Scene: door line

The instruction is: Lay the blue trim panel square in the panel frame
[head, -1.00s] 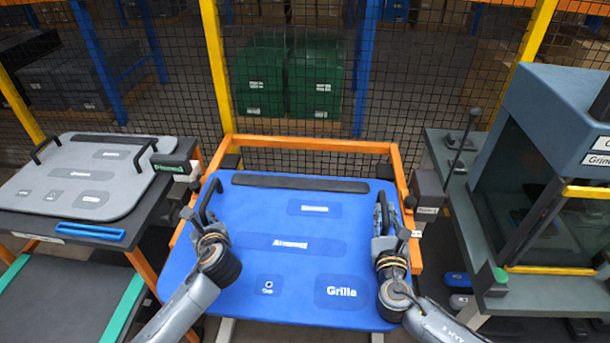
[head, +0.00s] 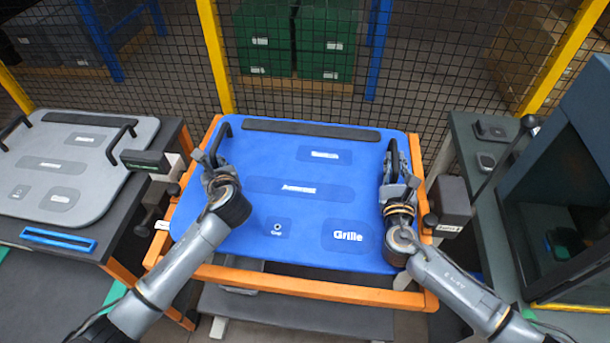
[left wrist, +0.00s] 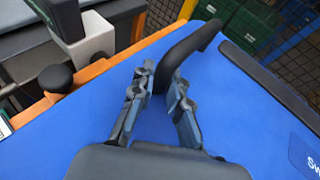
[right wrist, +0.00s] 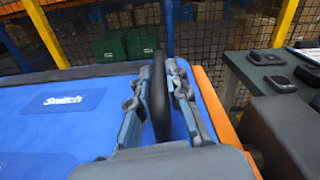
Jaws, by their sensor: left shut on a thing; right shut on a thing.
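The blue trim panel (head: 290,215) lies over the orange panel frame (head: 300,287), roughly lined up with it. The frame's front bar shows below the panel's near edge, and parts of both side rails show. I cannot tell whether the panel rests in the frame or is just above it. My left gripper (head: 211,160) is shut on the panel's left black handle (left wrist: 190,48). My right gripper (head: 399,172) is shut on the right black handle (right wrist: 158,95). The handles are partly hidden by the fingers.
Dark clamp-like blocks stand beside the frame at left (head: 152,162) and right (head: 451,198). A grey panel (head: 90,185) lies on a left table with a blue bar handle (head: 58,239). A dark-windowed machine (head: 570,200) stands at right. Mesh fencing and green bins (head: 296,40) are behind.

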